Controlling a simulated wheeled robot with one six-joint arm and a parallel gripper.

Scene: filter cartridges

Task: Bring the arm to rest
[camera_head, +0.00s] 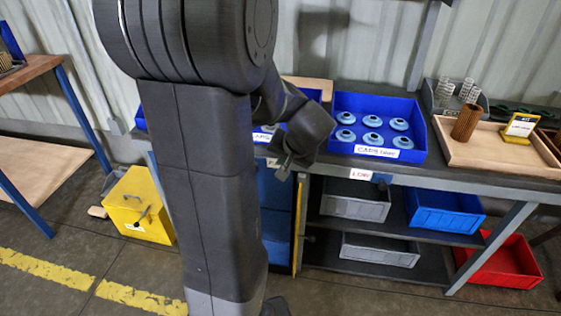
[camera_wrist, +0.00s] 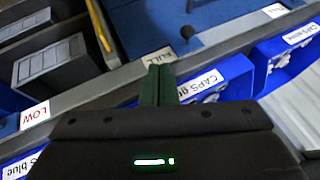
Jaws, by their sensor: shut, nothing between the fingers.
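My gripper (camera_wrist: 158,85) shows in the wrist view with its two green fingers together and nothing between them. In the head view my arm stands in front of the bench, and its wrist end hangs near the bench's front edge, left of the blue bin of caps (camera_head: 419,153). In the wrist view the fingers point toward the bench edge, near a label reading FULL (camera_wrist: 158,58). Blue bins with labels reading CAPS (camera_wrist: 207,85) lie beside and beyond them.
A wooden tray (camera_head: 480,153) with a brown cartridge (camera_head: 466,122) and a yellow sign stands right on the bench. Grey and blue bins (camera_head: 445,208) sit on shelves below, a red bin (camera_head: 505,265) on the floor. A yellow box (camera_head: 135,205) stands at left. The floor in front is clear.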

